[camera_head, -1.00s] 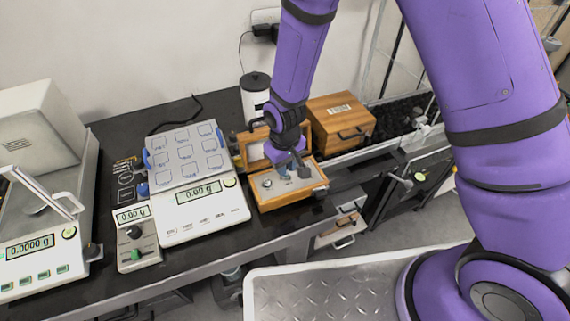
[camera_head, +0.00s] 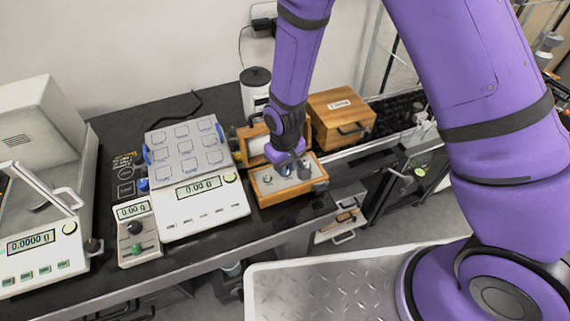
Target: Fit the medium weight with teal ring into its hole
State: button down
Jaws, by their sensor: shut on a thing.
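The open wooden weight box (camera_head: 290,195) stands on the dark table, right of the white scale, with its raised lid (camera_head: 256,143) behind it. A small silver weight (camera_head: 268,180) sits at the left of its pale panel. My gripper (camera_head: 294,169) reaches down over the middle and right of the panel. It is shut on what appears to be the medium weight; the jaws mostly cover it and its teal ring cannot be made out. Whether the held weight is in its hole or just above cannot be told.
A white scale (camera_head: 207,209) with a tiled grey plate and a small display unit (camera_head: 136,234) stand left of the box. A closed wooden case (camera_head: 341,117) and a white canister (camera_head: 255,90) stand behind. An analytical balance (camera_head: 45,240) is at far left.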

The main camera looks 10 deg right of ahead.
jog(key=c, duration=0.9)
grip_release()
jog(key=shift+c, duration=0.2)
jog(key=shift+r, duration=0.1)
notch_tip(320, 180, up, 10)
jog(key=s+d+r+m+t, duration=0.1)
jog(key=d+r, duration=0.6)
jog(key=r, duration=0.4)
jog(key=s+d+r+m+t, duration=0.2)
jog(key=d+r, duration=0.5)
jog(key=r, duration=0.3)
jog(key=s+d+r+m+t, duration=0.1)
jog(key=s+d+r, duration=0.4)
jog(key=s, duration=0.3)
jog(key=s+d+r+m+t, duration=0.1)
jog(key=s+d+r+m, duration=0.1)
jog(key=s+d+r, duration=0.3)
jog(key=s+r, duration=0.1)
jog(key=s, duration=0.1)
jog(key=shift+s+d, duration=0.35)
